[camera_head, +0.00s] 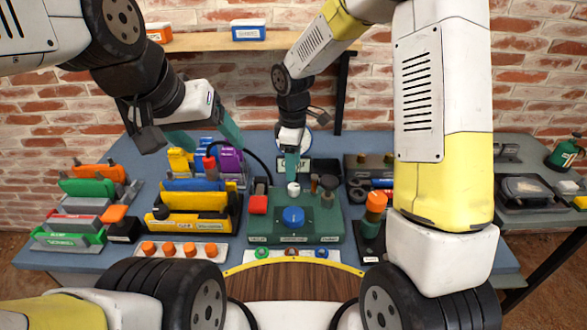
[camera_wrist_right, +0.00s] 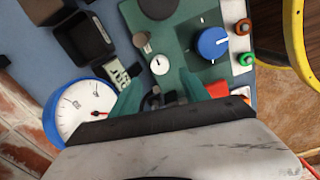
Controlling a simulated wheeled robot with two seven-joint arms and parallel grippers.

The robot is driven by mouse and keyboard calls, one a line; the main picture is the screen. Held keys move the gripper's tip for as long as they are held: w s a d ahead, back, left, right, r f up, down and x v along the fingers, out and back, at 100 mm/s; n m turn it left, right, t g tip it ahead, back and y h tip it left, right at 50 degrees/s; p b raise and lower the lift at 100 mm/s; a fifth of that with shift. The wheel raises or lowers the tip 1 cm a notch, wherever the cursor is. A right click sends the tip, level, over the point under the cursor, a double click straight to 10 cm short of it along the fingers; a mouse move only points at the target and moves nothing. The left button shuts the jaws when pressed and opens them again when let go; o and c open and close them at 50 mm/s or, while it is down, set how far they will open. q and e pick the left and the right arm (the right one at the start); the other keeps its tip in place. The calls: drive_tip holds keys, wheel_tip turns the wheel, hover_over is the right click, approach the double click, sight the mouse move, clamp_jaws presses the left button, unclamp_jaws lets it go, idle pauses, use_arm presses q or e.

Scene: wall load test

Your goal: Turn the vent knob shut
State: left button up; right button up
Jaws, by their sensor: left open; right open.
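A green panel (camera_head: 330,225) lies on the bench with a large blue knob (camera_head: 293,216) and a smaller white knob (camera_head: 293,188) behind it. I cannot read which label marks the vent knob. In the right wrist view, the blue knob (camera_wrist_right: 212,42) is to the right and the white knob (camera_wrist_right: 159,65) appears between the fingertips. My right gripper (camera_head: 292,172) is open, pointing down just above the white knob; contact cannot be told. It also shows in the right wrist view (camera_wrist_right: 161,80). My left gripper (camera_head: 204,138) is open and empty above the bench's back left.
A round gauge (camera_wrist_right: 80,112) stands behind the panel. A red block (camera_head: 258,204) sits at the panel's left. An orange-topped post (camera_head: 375,205) stands to its right. Yellow and blue holders (camera_head: 195,205) crowd the left. A yellow-rimmed wooden surface (camera_head: 290,283) lies in front.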

sight(293, 186)
wheel_tip(293, 186, down, 8)
drive_tip(key=shift+r, duration=0.1)
idle(0.4)
drive_tip(key=shift+c, duration=0.4)
drive_tip(key=shift+w, duration=0.1)
clamp_jaws()
